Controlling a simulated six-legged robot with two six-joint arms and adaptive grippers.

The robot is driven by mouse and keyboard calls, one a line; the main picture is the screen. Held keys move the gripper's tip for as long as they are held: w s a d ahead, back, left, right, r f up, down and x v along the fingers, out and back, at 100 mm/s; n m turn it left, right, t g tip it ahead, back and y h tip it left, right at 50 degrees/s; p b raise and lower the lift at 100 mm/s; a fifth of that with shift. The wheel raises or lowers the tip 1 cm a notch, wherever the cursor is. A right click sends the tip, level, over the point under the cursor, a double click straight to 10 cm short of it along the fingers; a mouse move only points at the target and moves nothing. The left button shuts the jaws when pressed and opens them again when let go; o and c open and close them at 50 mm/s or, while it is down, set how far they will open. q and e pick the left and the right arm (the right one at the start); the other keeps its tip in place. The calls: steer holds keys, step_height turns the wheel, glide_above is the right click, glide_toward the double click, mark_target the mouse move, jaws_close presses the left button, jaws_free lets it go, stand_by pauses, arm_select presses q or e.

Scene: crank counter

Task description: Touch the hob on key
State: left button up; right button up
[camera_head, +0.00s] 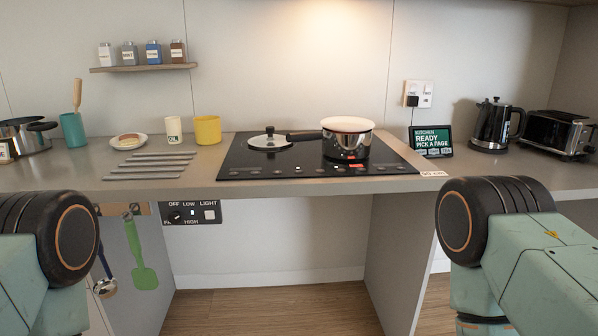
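The black glass hob (320,163) is set in the counter at the middle of the view. A row of small touch keys (298,171) runs along its front edge, with small red lit marks (357,165) right of centre. The labels are too small to read, so I cannot tell which is the on key. A steel saucepan (346,140) stands on the right part of the hob, its black handle pointing left. A glass lid (270,139) lies on the left part. Only my arm links show at the lower left and right; neither gripper is in view.
Metal bars (150,165), a plate (128,141) and a yellow cup (207,130) are left of the hob. A kitchen display (431,141), kettle (493,125) and toaster (556,134) are right. A control panel (190,213) sits under the counter. The space before the hob is clear.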

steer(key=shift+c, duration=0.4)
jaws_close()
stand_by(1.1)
